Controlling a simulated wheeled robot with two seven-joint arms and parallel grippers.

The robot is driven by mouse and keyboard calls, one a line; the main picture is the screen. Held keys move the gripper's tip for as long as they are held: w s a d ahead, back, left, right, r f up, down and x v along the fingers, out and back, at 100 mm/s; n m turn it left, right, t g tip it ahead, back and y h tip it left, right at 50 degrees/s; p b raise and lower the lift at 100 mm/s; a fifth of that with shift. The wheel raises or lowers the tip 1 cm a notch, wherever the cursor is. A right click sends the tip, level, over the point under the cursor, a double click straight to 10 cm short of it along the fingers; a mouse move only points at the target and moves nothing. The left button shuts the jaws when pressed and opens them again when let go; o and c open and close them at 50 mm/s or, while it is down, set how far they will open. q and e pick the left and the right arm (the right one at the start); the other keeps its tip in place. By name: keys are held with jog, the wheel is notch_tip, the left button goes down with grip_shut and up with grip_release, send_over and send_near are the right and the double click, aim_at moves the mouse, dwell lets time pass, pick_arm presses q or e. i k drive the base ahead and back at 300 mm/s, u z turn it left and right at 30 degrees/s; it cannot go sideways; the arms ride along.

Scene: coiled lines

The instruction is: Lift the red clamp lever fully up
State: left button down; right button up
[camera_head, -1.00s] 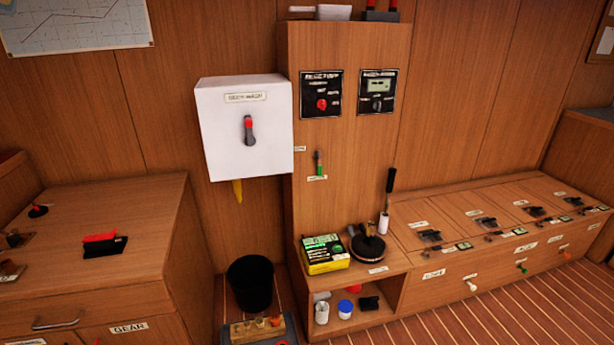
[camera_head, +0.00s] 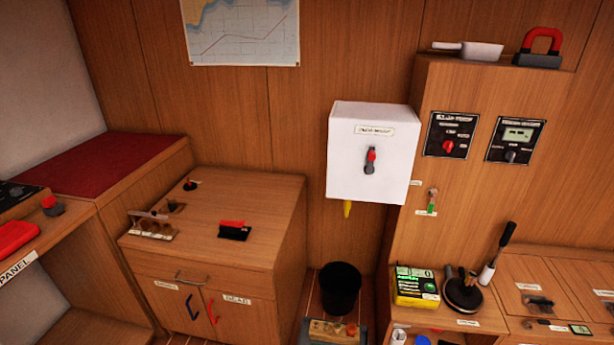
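A red lever on a black base (camera_head: 232,230) lies low on top of the wooden cabinet (camera_head: 260,194), left of centre. It looks like a clamp with its red part lying along the base, but its exact angle is hard to tell at this size. A white wall box (camera_head: 374,150) carries a grey lever with a red tip (camera_head: 370,160); I cannot tell from its label whether it is a clamp. Neither of my grippers shows in the head view.
A wooden block with fittings (camera_head: 152,223) and a small black knob with red (camera_head: 190,183) share the cabinet top. A black bin (camera_head: 339,288) stands on the floor right of the cabinet. A shelf with a red object (camera_head: 14,236) is at far left.

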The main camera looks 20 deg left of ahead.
aim_at(240, 224)
jog(key=u, duration=1.3)
jog(key=k, duration=0.65)
jog(key=u, duration=0.1)
jog(key=i, duration=1.55)
jog(key=z, duration=0.85)
